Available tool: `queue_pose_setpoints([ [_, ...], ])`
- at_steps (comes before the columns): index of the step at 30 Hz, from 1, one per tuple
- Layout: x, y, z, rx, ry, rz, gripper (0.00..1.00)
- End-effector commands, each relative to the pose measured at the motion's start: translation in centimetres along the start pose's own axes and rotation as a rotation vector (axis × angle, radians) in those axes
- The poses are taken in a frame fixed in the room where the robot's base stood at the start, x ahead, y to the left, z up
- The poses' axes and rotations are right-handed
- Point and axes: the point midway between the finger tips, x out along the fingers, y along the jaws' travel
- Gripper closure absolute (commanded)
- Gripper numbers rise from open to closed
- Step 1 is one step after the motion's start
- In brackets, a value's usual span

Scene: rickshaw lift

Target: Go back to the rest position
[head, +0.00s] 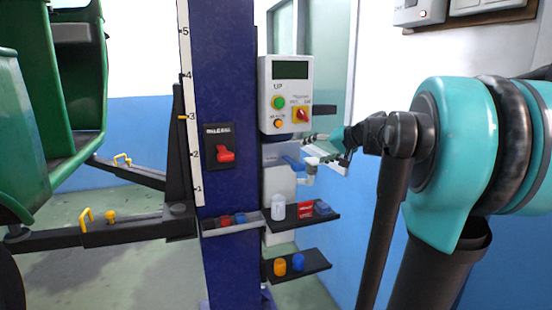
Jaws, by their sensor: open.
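My gripper (325,148) is at the end of my teal and dark arm, which comes in from the right side of the head view. It is small in this view, just below and to the right of the control box (290,95), and its fingers are open. A blue and white item (308,170) shows just below and left of the fingers; I cannot tell whether they touch it. The control box has a dark screen, a green button, an orange button and a red and yellow knob.
A dark blue lift column (228,80) with a ruler and a red switch (225,155) stands left of centre. Shelves (318,218) (314,262) hold small bottles and boxes. Black lift arms (95,236) reach left beside a green vehicle (84,90). A wall (440,60) is close on the right.

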Motion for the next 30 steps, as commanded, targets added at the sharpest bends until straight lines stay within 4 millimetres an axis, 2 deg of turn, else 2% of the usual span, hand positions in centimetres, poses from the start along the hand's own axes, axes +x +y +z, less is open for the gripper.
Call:
queue_pose_setpoints([
  [1,0.7,0.9,3.1,-0.017,-0.039,0.031,0.26],
  [8,1.8,6.5,16.5,-0.092,-0.208,0.212,0.26],
  [11,1.3,9.2,22.2,-0.127,-0.27,0.3,0.26],
  [15,-0.2,13.3,29.8,-0.18,-0.344,0.434,0.26],
  [18,-1.8,16.0,34.3,-0.217,-0.382,0.526,0.26],
  [21,-3.4,18.2,37.7,-0.248,-0.406,0.604,0.26],
  [24,-4.6,19.7,39.8,-0.269,-0.419,0.657,0.26],
  [27,-5.3,20.5,40.8,-0.279,-0.425,0.684,0.26],
  [30,-5.4,20.6,40.9,-0.281,-0.425,0.689,0.26],
])
